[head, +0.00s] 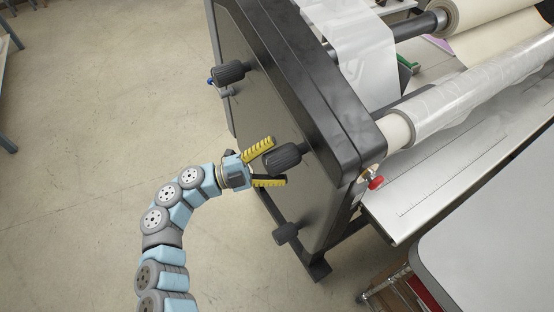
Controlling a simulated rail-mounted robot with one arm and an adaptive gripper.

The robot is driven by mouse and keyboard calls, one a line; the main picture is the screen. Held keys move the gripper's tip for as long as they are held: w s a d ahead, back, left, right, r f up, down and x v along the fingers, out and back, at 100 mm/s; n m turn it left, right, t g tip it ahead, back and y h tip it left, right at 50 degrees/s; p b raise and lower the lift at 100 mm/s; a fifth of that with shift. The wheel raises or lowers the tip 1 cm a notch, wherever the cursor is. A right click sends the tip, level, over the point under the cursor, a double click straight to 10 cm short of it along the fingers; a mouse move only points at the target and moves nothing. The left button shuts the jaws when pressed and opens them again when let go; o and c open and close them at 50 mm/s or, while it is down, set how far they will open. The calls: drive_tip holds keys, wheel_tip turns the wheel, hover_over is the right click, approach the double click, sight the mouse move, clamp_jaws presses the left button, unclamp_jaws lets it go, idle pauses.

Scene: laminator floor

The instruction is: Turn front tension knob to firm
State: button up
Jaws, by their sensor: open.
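Black ribbed knobs stand out from the dark side panel (310,110) of the laminator in the head view. One is the middle knob (286,157), one the upper knob (229,72), and one the smaller lower knob (287,233). No label shows which is the front tension knob. My gripper (272,162) is open at the middle knob. Its yellow finger lies above the knob and its black-and-yellow finger lies below. I cannot tell whether either finger touches it. The knob's setting cannot be read.
A small blue-tipped lever (212,82) sits near the upper knob. A red knob (376,182) is at the panel's right edge. Film rolls (480,85) span the machine. A grey table (490,255) stands at lower right. The floor (90,110) at left is clear.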

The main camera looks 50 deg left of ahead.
drive_tip(key=v, duration=1.2)
idle(0.4)
idle(0.3)
idle(0.3)
